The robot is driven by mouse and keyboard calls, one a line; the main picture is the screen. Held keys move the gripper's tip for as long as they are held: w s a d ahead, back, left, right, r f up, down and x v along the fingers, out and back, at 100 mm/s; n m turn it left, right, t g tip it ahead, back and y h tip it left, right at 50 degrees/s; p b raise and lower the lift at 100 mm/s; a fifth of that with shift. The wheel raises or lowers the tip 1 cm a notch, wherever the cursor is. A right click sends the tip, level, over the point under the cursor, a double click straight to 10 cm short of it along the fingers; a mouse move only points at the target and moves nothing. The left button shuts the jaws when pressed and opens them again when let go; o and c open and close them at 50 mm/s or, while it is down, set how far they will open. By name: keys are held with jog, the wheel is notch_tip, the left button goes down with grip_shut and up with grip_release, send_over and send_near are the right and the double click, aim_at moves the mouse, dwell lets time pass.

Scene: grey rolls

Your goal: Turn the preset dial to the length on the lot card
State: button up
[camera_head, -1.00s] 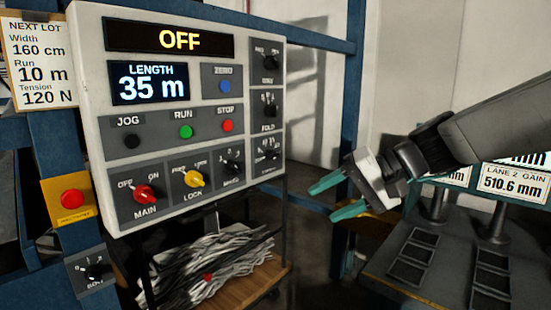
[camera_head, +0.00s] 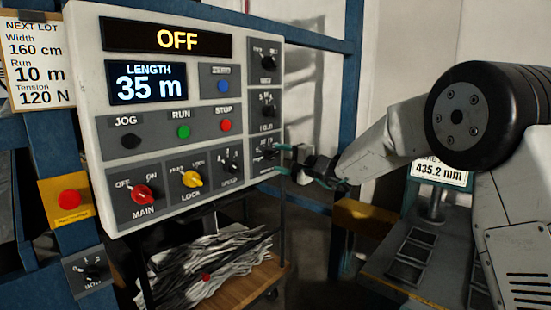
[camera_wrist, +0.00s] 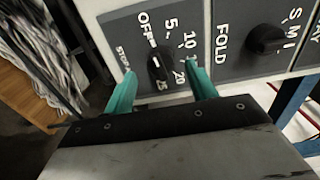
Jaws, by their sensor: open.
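The lot card (camera_head: 37,65) at the left reads width 160 cm, run 10 m, tension 120 N. The panel's length display (camera_head: 148,83) shows 35 m, and the display above it reads OFF. In the head view this dial (camera_head: 267,151) is the lowest in the right column. Its pointer setting is not clear. My gripper (camera_wrist: 162,72) is open, with its teal fingers on either side of the knob; contact is not visible.
The fold dial (camera_wrist: 264,40) is close beside the knob. The main switch (camera_head: 143,194), lock switch (camera_head: 192,179) and speed dial (camera_head: 230,167) lie left of my gripper. A blue post (camera_head: 349,130) stands behind my wrist. A cart with grey strips (camera_head: 205,262) is below the panel.

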aim_at(271, 156)
jog(key=shift+x, duration=1.45)
jog(key=c, duration=1)
